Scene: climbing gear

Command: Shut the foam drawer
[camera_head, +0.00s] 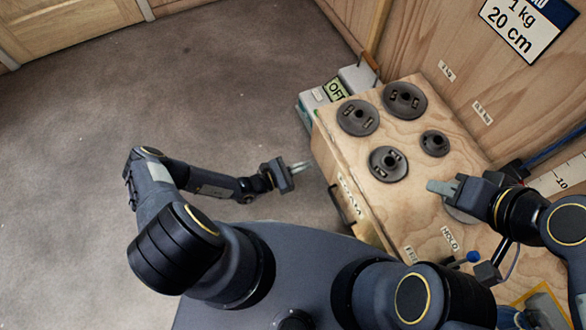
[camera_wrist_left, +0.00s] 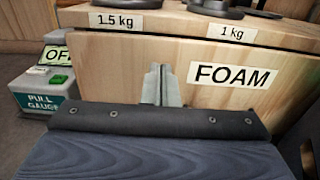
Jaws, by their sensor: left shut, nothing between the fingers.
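The wooden drawer front labelled FOAM (camera_wrist_left: 232,75) fills much of the left wrist view, and its label shows edge-on in the head view (camera_head: 350,195). A dark handle (camera_head: 341,206) is on this side of the wooden cabinet. I cannot tell how far the drawer stands out. My left gripper (camera_head: 305,165) is shut and empty, just left of the cabinet front; its fingers (camera_wrist_left: 160,82) point at the wood left of the label. My right gripper (camera_head: 434,187) is over the cabinet top, near a partly hidden disc; whether its fingers are apart is unclear.
Several dark disc weights (camera_head: 388,163) sit on the cabinet top (camera_head: 345,150). A pull gauge box (camera_wrist_left: 38,95) stands beyond the cabinet's far end. Wooden walls rise behind it. The floor (camera_head: 240,80) on the left is clear.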

